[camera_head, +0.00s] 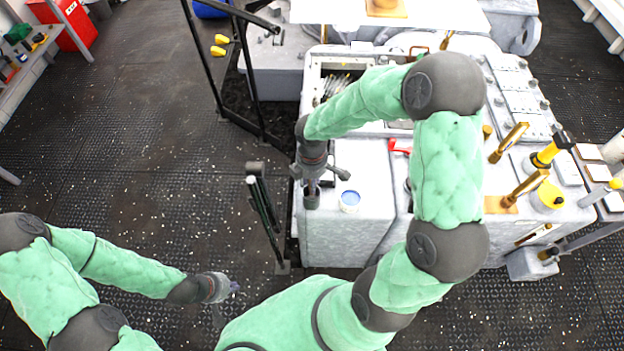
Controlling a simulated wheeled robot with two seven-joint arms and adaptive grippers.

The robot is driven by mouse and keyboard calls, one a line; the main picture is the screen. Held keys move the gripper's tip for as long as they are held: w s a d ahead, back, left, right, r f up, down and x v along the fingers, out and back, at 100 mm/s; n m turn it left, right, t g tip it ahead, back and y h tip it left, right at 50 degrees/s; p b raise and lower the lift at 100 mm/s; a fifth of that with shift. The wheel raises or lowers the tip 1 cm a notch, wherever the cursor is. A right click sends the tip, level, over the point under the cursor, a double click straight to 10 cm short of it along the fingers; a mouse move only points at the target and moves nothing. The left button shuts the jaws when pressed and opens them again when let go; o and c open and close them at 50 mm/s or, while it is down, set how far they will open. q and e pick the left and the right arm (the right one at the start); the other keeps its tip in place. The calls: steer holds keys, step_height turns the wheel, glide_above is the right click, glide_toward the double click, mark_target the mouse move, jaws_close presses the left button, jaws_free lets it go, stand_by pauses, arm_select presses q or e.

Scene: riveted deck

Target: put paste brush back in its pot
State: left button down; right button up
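A small white pot with a blue top (349,201) stands on the near left part of the pale grey machine top. My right gripper (312,188) points down beside it, to its left, near the machine's left edge. A small dark grey-green cup-like thing (311,202) is right under its fingertips. Something thin and brownish shows between the fingers, but I cannot tell whether it is the paste brush or whether the fingers grip it. My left gripper (234,287) is low at the left, over the dark floor, away from the machine. Its fingers are too small to read.
A red handle (399,148) lies behind the white pot. Brass levers (508,142) and a yellow-black tool (549,150) stand at the right. A dark metal frame (264,212) runs along the machine's left side. The floor left of it is clear.

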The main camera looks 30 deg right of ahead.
steer(key=shift+o, duration=0.4)
steer(key=r+p, duration=0.3)
steer(key=r, duration=0.6)
steer(key=shift+s+r, duration=0.2)
steer(key=shift+r+p, duration=0.3)
steer(key=shift+r, duration=0.4)
